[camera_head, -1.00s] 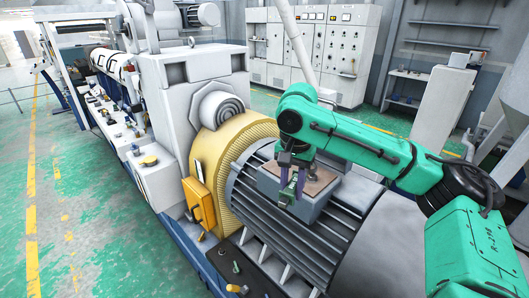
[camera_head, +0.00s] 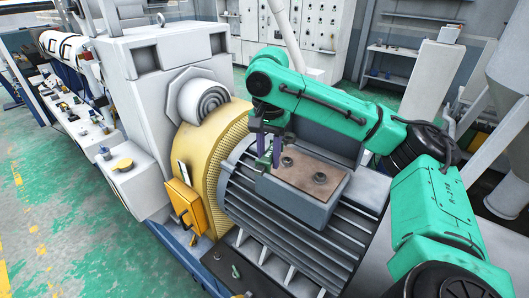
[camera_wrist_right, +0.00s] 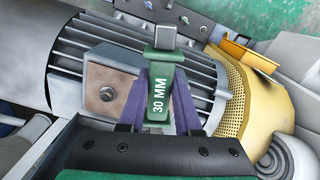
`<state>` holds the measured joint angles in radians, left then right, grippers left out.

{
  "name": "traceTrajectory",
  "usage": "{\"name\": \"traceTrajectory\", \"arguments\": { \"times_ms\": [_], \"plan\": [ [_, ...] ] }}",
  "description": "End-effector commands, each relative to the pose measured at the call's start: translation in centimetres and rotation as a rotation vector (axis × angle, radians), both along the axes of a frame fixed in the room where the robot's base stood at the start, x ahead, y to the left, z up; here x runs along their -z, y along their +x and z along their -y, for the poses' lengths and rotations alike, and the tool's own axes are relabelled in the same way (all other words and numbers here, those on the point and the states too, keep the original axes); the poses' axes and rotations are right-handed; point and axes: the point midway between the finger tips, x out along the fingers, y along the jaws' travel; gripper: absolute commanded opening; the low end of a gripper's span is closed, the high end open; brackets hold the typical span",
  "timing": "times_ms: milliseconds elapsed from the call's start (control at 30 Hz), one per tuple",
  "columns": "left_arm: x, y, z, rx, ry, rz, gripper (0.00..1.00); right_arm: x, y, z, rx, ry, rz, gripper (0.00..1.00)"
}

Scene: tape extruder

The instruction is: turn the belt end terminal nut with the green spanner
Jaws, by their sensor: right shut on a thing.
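My right gripper (camera_head: 268,154) is above the left edge of the grey terminal box (camera_head: 290,205) on the motor. It also shows in the wrist view (camera_wrist_right: 160,105), with its purple fingers shut on the green spanner (camera_wrist_right: 158,92), marked "30 MM". The spanner's grey head (camera_wrist_right: 165,38) points away from the gripper. Two round terminal nuts stand on the box's brown plate: one nearer the yellow guard (camera_head: 287,161) and one farther from it (camera_head: 320,178). One nut shows in the wrist view (camera_wrist_right: 106,93), left of the spanner and apart from it. My left gripper is out of view.
The ribbed grey motor (camera_head: 265,225) lies under the box. A yellow perforated guard (camera_head: 217,145) and a yellow box (camera_head: 184,205) stand to its left. Grey cabinets (camera_head: 310,35) stand at the back. Green floor is open at the left.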

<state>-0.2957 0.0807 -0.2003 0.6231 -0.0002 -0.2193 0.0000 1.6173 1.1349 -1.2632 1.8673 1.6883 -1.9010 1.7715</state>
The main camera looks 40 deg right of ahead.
Motion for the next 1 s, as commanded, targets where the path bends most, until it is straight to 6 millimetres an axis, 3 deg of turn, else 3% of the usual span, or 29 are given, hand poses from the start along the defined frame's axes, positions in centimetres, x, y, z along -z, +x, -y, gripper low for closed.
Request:
{"name": "traceTrajectory", "arguments": {
  "times_ms": [267,333,600,1000],
  "plan": [
    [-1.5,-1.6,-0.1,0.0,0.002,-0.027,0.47,-0.6,-0.3,-0.4,-0.001,0.001,-0.001,0.0],
    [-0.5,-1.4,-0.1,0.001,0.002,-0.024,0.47,1.0,-0.2,-0.4,0.0,0.001,0.0,0.0],
    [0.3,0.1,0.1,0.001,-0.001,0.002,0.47,4.1,-0.3,-0.3,0.0,0.001,0.0,0.0],
    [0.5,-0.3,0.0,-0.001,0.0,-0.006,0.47,4.9,-0.2,-0.4,0.0,0.001,0.003,0.0]
  ]
}}
